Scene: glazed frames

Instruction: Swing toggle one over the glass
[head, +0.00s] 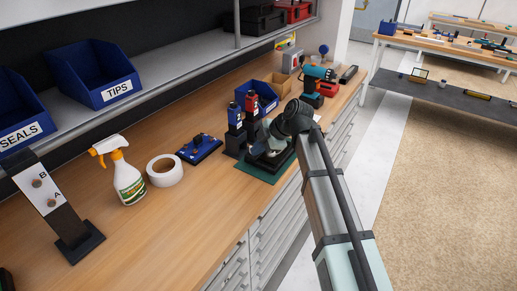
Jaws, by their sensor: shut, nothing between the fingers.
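My arm reaches over the workbench (190,225), and my gripper (268,150) is low over a dark green mat (252,172) near the bench's front edge. The gripper is shut with nothing in it, and its fingertips are mostly hidden by my own wrist. Dark parts lie under and around it on the mat. I cannot make out the glass or toggle one there, nor whether the gripper touches anything. Two dark upright pieces, one blue-topped (235,114) and one red-topped (252,103), stand just left of and behind my gripper.
A teal drill (314,80) and blue bin (262,93) are behind. Bare wood lies in front.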

